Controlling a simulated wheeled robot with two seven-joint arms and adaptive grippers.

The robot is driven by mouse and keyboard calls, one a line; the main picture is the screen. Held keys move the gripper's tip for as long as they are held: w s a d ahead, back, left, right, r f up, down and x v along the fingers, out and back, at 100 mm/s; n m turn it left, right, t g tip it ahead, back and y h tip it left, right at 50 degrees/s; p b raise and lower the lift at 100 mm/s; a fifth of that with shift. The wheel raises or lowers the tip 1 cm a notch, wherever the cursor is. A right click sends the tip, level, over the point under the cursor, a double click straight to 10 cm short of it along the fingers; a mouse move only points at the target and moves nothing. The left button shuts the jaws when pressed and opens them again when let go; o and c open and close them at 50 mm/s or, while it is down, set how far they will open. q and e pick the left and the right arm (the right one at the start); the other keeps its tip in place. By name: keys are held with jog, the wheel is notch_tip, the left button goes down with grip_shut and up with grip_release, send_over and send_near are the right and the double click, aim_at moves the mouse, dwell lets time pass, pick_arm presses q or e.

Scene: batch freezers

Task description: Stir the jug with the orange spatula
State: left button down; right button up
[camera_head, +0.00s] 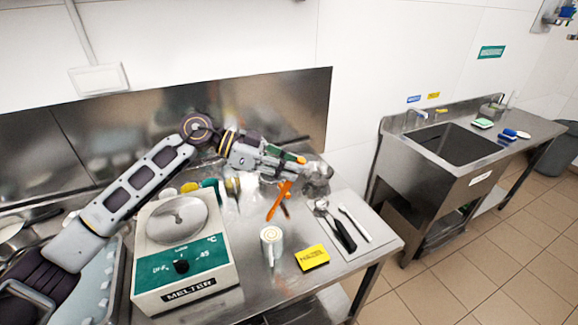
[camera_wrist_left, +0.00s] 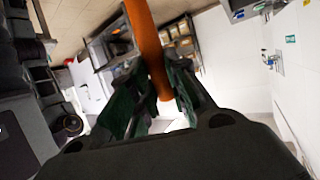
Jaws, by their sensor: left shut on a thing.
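The orange spatula (camera_head: 279,200) is in my left gripper (camera_head: 290,166). Its lower part hangs down at a tilt over the steel counter, apart from the jug. In the left wrist view, the orange handle (camera_wrist_left: 147,40) runs between the two fingers of my left gripper (camera_wrist_left: 155,90), which is shut on it. A small pale jug (camera_head: 271,247) stands upright at the front of the counter, with a cream-coloured swirl at its top. It is below and in front of the gripper. My right gripper is not in view.
The melter (camera_head: 182,265) stands left of the jug. A yellow block (camera_head: 312,258) lies right of it. Black-handled utensils (camera_head: 340,232) lie on a pale mat. A shiny metal thing (camera_head: 319,177) is beside the gripper. A sink (camera_head: 448,143) stands farther right.

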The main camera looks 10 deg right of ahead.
pick_arm(q)
jog(key=shift+f, duration=0.15)
jog(key=shift+f+b, duration=2.5)
jog(key=shift+f, duration=1.75)
